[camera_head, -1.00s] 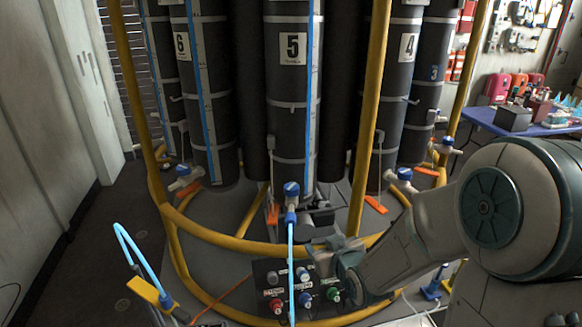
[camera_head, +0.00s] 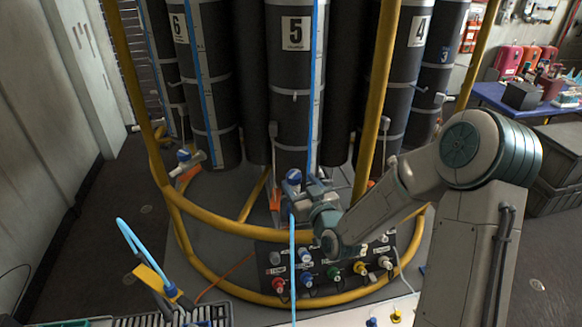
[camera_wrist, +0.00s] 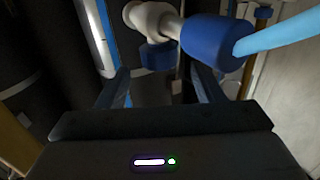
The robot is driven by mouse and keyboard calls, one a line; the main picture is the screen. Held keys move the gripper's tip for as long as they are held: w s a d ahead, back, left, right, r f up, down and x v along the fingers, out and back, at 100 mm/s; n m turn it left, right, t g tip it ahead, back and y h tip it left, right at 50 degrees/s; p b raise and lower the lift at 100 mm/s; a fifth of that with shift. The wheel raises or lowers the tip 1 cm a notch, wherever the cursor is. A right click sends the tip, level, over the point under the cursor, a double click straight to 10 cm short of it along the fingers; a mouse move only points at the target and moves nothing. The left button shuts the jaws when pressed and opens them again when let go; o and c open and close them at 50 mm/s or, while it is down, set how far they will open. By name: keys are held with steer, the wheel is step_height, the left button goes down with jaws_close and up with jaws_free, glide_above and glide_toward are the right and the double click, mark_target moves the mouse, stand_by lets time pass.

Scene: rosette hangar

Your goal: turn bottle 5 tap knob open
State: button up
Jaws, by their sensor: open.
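Bottle 5 (camera_head: 295,95) is a tall black cylinder with a white "5" label and a blue stripe. At its foot is the tap with a round blue and white knob (camera_head: 293,177); a light blue hose (camera_head: 292,250) hangs below it. My gripper (camera_head: 308,183) is just right of the knob. In the wrist view my gripper (camera_wrist: 160,82) is open, and a blue part that looks like the knob (camera_wrist: 157,55) lies ahead between the fingers, beneath the white tap body (camera_wrist: 155,18). Contact cannot be told. A blue collar (camera_wrist: 212,42) with the hose sits to its right.
A yellow rail (camera_head: 225,230) rings the bottles, with a yellow upright (camera_head: 377,110) close to my arm. A black panel with several coloured knobs (camera_head: 332,268) is below my gripper. Bottle 6 (camera_head: 205,90) and bottle 4 (camera_head: 410,70) flank bottle 5.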

steer(key=p+x, duration=0.1)
steer(key=x, duration=0.5)
steer(key=shift+w+a+p, duration=0.2)
steer(key=shift+w+p, duration=0.1)
steer(key=shift+f, duration=0.1)
steer(key=c, duration=1)
